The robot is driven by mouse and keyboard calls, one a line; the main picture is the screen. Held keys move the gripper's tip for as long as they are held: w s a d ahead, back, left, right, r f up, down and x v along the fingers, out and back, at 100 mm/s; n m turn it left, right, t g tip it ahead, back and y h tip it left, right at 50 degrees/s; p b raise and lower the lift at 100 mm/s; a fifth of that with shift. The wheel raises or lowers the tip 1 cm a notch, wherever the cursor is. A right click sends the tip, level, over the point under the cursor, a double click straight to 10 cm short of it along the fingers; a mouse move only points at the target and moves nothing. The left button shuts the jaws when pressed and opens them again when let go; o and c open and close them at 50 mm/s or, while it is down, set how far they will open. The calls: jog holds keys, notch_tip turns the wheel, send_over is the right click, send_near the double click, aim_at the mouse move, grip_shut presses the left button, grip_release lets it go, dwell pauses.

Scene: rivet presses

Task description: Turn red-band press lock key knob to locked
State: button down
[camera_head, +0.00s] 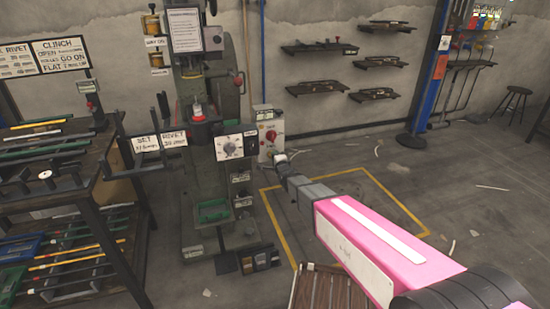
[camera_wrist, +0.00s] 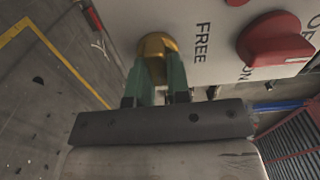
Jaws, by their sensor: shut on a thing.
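The press (camera_head: 200,100) stands left of centre in the head view, with a red band (camera_head: 198,121) low on its ram. A pale control box (camera_head: 266,120) is on its right side. In the wrist view, a brass knob (camera_wrist: 157,43) sits on the box's pale panel (camera_wrist: 212,62), beside the word FREE. I take it for the lock key knob; its pointing is hidden. My gripper (camera_wrist: 157,72) is shut on the brass knob, green fingers on either side. In the head view my gripper (camera_head: 281,158) reaches the box's lower part.
A large red switch knob (camera_wrist: 270,38) is close right of the brass knob; it also shows in the head view (camera_head: 271,135). A tool rack (camera_head: 60,170) is at left. Floor inside the yellow lines (camera_head: 345,172) looks clear.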

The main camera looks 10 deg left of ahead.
jog(key=shift+m, duration=0.3)
jog(key=c, duration=1.1)
grip_release()
jog(key=v, duration=1.1)
jog(key=shift+a, duration=0.1)
